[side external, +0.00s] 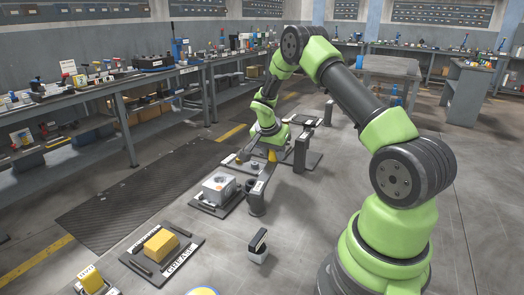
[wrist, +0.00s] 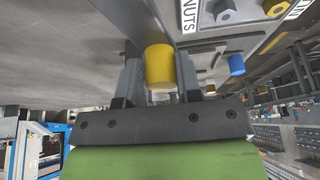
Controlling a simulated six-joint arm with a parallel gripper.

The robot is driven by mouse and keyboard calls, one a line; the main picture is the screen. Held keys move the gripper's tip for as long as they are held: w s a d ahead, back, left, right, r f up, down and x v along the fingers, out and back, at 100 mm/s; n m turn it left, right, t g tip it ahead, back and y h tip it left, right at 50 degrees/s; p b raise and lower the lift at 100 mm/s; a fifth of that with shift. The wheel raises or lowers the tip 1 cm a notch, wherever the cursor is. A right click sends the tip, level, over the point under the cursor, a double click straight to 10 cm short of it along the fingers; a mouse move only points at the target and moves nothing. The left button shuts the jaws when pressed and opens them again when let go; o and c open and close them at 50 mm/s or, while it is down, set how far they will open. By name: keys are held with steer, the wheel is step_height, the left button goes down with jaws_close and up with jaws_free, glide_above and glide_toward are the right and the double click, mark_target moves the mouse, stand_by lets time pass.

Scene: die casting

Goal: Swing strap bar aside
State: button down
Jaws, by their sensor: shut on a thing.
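My gripper (wrist: 160,72) points away from the wrist camera, its two grey fingers on either side of a yellow cylinder (wrist: 160,67). It is shut on this yellow cylinder. In the side view my gripper (side external: 247,154) is low over the floor mats, small and partly hidden by my wrist. A yellow piece (side external: 271,155) shows just right of it there; I cannot tell if it is the same cylinder. I cannot clearly make out the strap bar or how it joins the yellow cylinder.
In the side view a pale block (side external: 218,187), a dark cup (side external: 256,198) and a yellow block (side external: 160,244) stand nearer the camera. A long workbench runs along the left.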

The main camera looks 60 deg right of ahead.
steer(key=shift+s+d+m+g, duration=0.1)
steer(key=shift+s+m+g, duration=0.4)
steer(key=shift+s+m, duration=0.75)
steer(key=shift+s, duration=0.2)
steer(key=c, duration=0.8)
jaws_free()
steer(key=shift+c, duration=0.2)
steer(key=v, duration=1)
